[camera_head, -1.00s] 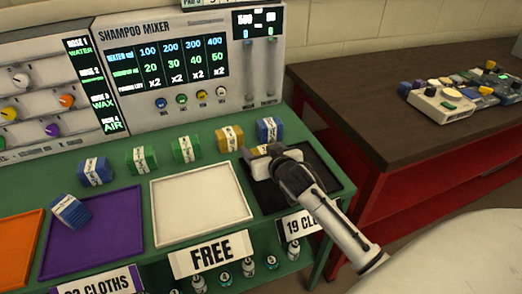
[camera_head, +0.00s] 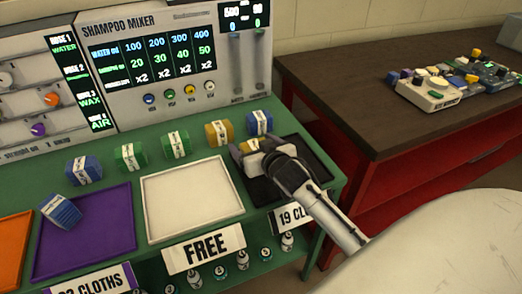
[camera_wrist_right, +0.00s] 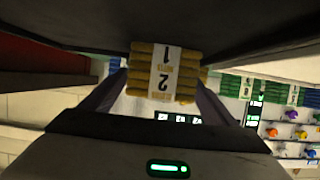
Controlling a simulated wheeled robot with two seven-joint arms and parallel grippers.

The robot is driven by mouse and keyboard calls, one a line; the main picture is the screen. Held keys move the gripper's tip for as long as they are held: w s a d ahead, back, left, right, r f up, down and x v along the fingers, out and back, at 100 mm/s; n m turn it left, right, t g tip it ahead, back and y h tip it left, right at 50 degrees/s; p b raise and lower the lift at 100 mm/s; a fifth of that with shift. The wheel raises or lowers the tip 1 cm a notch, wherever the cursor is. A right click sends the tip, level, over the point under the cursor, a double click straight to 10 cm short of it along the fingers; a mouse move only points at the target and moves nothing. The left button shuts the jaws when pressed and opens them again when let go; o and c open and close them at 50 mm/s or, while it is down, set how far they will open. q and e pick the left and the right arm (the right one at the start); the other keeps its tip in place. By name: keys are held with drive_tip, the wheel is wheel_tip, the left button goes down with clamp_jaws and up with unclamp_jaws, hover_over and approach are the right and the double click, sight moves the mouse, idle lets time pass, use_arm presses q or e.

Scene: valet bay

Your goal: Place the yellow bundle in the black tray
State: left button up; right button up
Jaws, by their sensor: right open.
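A yellow bundle with a white band (camera_wrist_right: 165,72) lies between the spread fingers of my right gripper (camera_head: 252,150) in the right wrist view, against a dark surface. In the head view only a yellow strip of it (camera_head: 251,144) shows behind the gripper, over the back left part of the black tray (camera_head: 318,165). The gripper hides most of it, so I cannot fully tell how it rests. My right gripper is open around it. Another yellow bundle (camera_head: 219,133) stands on the green bench, behind and left of the tray. My left gripper is not in view.
A blue bundle (camera_head: 259,123) stands right behind the black tray. Green bundles (camera_head: 177,145) and a blue one line the bench. The white tray (camera_head: 240,205) is empty. The purple tray (camera_head: 100,240) has a blue bundle (camera_head: 60,210). The mixer panel (camera_head: 180,95) rises behind.

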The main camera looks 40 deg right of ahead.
drive_tip(key=v, duration=1)
drive_tip(key=shift+s, duration=0.2)
